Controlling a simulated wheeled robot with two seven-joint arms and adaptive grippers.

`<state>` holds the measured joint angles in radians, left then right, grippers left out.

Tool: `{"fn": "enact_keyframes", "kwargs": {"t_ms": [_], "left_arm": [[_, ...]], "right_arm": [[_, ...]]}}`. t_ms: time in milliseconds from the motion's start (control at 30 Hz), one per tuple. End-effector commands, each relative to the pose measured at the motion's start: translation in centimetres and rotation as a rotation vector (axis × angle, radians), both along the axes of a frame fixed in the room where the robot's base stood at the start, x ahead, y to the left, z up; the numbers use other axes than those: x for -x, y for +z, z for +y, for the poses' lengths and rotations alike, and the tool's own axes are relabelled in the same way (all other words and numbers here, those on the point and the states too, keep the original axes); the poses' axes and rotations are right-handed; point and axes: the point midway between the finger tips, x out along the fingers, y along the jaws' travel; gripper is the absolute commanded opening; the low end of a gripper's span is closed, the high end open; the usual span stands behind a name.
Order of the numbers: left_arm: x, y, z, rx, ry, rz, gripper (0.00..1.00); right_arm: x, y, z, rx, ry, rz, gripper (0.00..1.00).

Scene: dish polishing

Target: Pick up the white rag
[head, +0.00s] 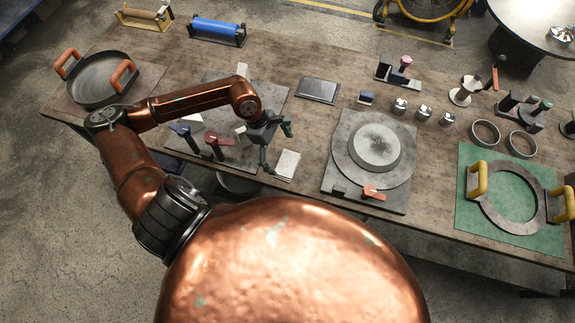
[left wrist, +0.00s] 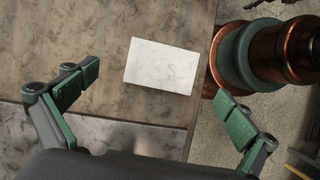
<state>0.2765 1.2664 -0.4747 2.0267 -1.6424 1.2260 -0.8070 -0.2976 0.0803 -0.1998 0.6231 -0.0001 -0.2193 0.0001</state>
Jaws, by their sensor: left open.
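The white rag (head: 288,165) lies flat near the front edge of the wooden table, just right of a grey plate. It also shows in the left wrist view as a pale rectangle (left wrist: 162,66), uncovered and slightly turned. My left gripper (head: 277,147) is open and empty, close to the rag on its left side in the head view. In the left wrist view the open green-padded fingers (left wrist: 155,92) stand apart on either side, with the rag beyond them. My right gripper is not in view.
A grey plate (head: 215,153) with blue and red-handled tools lies under my left arm. Right of the rag stands a grey board (head: 338,188) with a round disc (head: 375,147). A two-handled pan (head: 97,77) sits far left; a green mat (head: 470,218) lies right.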

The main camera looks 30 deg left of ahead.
Motion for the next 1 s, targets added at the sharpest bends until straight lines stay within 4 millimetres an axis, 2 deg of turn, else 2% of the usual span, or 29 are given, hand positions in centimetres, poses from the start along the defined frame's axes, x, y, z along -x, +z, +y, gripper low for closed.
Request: {"fn": "enact_keyframes", "kwargs": {"t_ms": [433, 700, 1000], "left_arm": [[0.0, -4.9, -2.3, 0.001, -0.002, 0.000, 1.00], [0.0, -5.4, -2.4, -0.001, -0.002, -0.001, 1.00], [0.0, -5.4, -2.4, -0.001, -0.002, 0.000, 0.81]], "right_arm": [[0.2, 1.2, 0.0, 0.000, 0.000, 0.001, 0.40], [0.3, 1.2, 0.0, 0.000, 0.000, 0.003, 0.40], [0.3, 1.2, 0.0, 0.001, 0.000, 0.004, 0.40]]}}
